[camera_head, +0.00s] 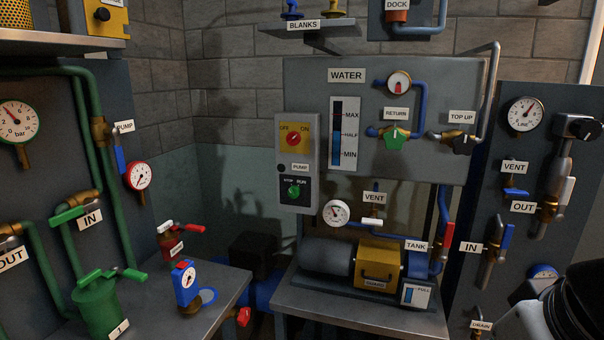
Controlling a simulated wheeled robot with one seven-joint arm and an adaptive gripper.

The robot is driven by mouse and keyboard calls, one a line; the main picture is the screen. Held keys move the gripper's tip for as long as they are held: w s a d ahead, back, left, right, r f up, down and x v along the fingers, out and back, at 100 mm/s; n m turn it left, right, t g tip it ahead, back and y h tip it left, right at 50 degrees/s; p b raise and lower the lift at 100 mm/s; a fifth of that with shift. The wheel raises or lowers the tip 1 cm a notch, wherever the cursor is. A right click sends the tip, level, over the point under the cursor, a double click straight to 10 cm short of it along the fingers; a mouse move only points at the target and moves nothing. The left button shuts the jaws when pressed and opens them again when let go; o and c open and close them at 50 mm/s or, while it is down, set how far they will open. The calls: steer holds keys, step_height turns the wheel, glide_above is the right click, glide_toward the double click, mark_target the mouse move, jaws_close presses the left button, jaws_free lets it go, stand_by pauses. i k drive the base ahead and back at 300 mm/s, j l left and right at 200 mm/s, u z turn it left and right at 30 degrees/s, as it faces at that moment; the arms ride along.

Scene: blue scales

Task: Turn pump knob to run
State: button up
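The grey pump control box (283,208) hangs at the left edge of the WATER panel (431,95). On its lower black plate is a small green pump knob (294,191), below the words STOP and RUN. The knob is too small to tell which word it points at. Above it, a red OFF/ON switch (292,140) sits on a yellow plate. My gripper is not in view; a white and black part of my arm shows at the lower right, far from the knob.
A metal bench (345,318) below the box carries a pump with a yellow guard (378,264). A round gauge (336,213) stands out just below the box. Pipes and valves crowd both sides. A left bench holds a green canister (100,307) and a blue device (186,285).

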mark_target(293, 191)
steer(key=i+j, duration=0.2)
steer(key=j, duration=0.15)
steer(key=i+j, duration=0.4)
steer(key=j, duration=0.25)
steer(key=u, duration=0.05)
